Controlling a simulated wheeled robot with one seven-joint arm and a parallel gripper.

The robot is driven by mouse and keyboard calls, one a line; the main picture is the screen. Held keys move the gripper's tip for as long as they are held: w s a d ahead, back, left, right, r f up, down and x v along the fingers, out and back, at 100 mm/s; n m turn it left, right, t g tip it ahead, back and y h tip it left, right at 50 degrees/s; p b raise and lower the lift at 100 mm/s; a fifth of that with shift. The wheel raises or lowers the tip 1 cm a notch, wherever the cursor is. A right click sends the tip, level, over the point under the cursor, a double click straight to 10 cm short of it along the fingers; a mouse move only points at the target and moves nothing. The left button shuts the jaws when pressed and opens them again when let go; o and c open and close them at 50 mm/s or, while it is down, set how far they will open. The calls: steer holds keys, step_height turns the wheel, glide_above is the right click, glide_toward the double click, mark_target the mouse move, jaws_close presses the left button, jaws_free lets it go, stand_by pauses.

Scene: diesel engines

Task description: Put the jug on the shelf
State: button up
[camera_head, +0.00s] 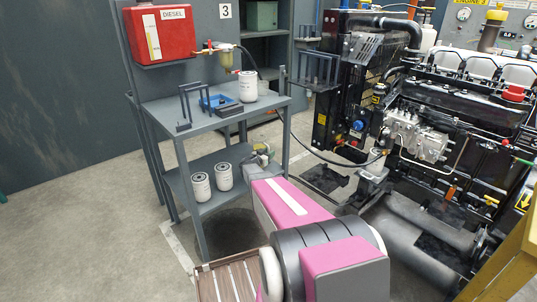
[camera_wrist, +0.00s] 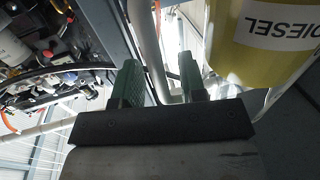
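My gripper (camera_wrist: 159,68) shows in the wrist view with its two green fingers apart and nothing held between them. A yellowish rounded container (camera_wrist: 262,42) with an upside-down DIESEL label is to the right of the fingers, apart from them; it may be the jug, but I cannot be sure. A grey two-level shelf stand (camera_head: 205,125) is at centre left. My arm reaches towards its lower right side, and my gripper is hard to make out there.
White filters stand on the stand's top (camera_head: 248,87) and lower level (camera_head: 223,177). A red diesel tank (camera_head: 160,34) hangs above. A dark engine (camera_head: 450,100) fills the right. A shelf unit (camera_head: 265,48) is behind. Floor at left is clear.

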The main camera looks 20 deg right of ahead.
steer(key=shift+r, duration=0.1)
steer(key=shift+s+a+r, duration=0.1)
steer(key=shift+s+a, duration=0.05)
steer(key=shift+a, duration=0.1)
steer(key=v, duration=1.1)
steer(key=s+a+n+g+y, duration=0.2)
steer(key=s+n+g+y, duration=0.35)
steer(key=s, duration=1.15)
steer(key=s+a+r+n+g+y, duration=0.2)
steer(key=s+a+n+y, duration=0.4)
steer(key=s+a+y, duration=0.4)
steer(key=shift+s+a+g, duration=0.45)
steer(key=shift+a+g, duration=0.2)
steer(key=shift+g, duration=0.2)
